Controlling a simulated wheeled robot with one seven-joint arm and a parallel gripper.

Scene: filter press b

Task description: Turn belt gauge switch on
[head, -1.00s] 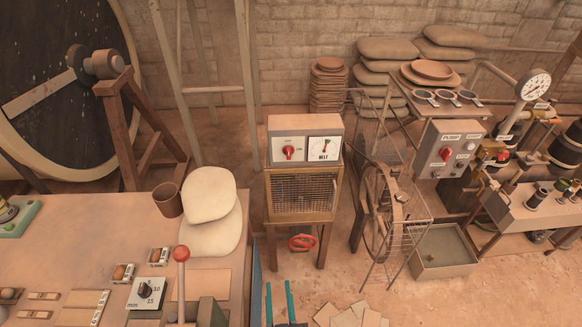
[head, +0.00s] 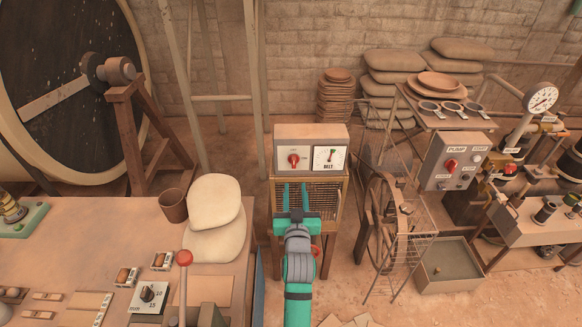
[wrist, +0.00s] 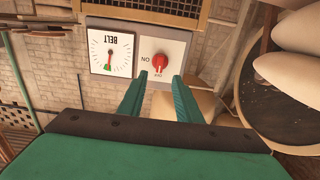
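The belt gauge box (head: 310,133) stands on a mesh-fronted cabinet in the middle of the head view. Its red rotary switch (head: 293,160) is on the left of the panel, beside the round BELT dial (head: 329,158). The wrist view is upside down and shows the red switch (wrist: 160,62) with an ON label at its side and a small, hard-to-read label at its pointed end. The dial (wrist: 111,53) is beside it. My gripper (head: 295,187) is open and empty, in front of the cabinet just below the switch. In the wrist view its fingertips (wrist: 160,76) straddle the switch's line, apparently short of touching.
A workbench (head: 110,225) with a red-knobbed lever (head: 184,258) is to the left. A spoked wheel with a wire guard (head: 385,225) stands close right of the cabinet. A pump box (head: 455,158) with another red switch is farther right.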

